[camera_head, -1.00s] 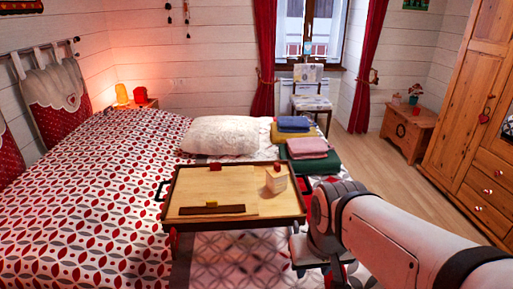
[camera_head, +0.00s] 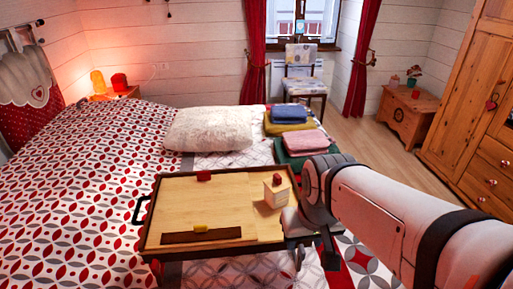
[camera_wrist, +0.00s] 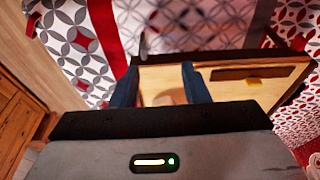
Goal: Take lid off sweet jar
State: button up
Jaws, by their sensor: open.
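A small pale, box-like jar (camera_head: 272,198) stands upright on the right part of the wooden tray (camera_head: 170,205) on the bed. A light wood lid (camera_head: 277,186) with a small reddish knob sits on top of it. My gripper (camera_head: 308,255) is at the tray's right front corner, in front of the jar and apart from it. In the wrist view, my gripper (camera_wrist: 160,82) shows two dark fingers spread apart over the tray edge. A blurred tan patch shows between them; I cannot tell whether it is the jar. Nothing is held.
The tray also holds a red item (camera_head: 203,176), a dark strip (camera_head: 190,237) and a yellow piece (camera_head: 201,227). Folded towels (camera_head: 304,143) lie behind the jar, near my arm. A white pillow (camera_head: 209,129) lies behind the tray. The tray's middle is clear.

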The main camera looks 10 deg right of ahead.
jog(key=w+r+n+p, duration=0.1)
jog(key=w+r+n, duration=0.15)
jog(key=w, duration=1.25)
jog(key=n+y+p, duration=0.1)
jog(key=n, duration=0.1)
send_over(278, 176)
jog(key=s+d, duration=0.2)
jog(key=x, duration=0.2)
jog(key=shift+t, duration=0.3)
jog(key=x, duration=0.4)
jog(key=a+p+x, duration=0.1)
jog(key=x, duration=0.2)
jog(key=shift+s+f, duration=0.15)
jog(key=shift+s, duration=0.05)
grip_shut()
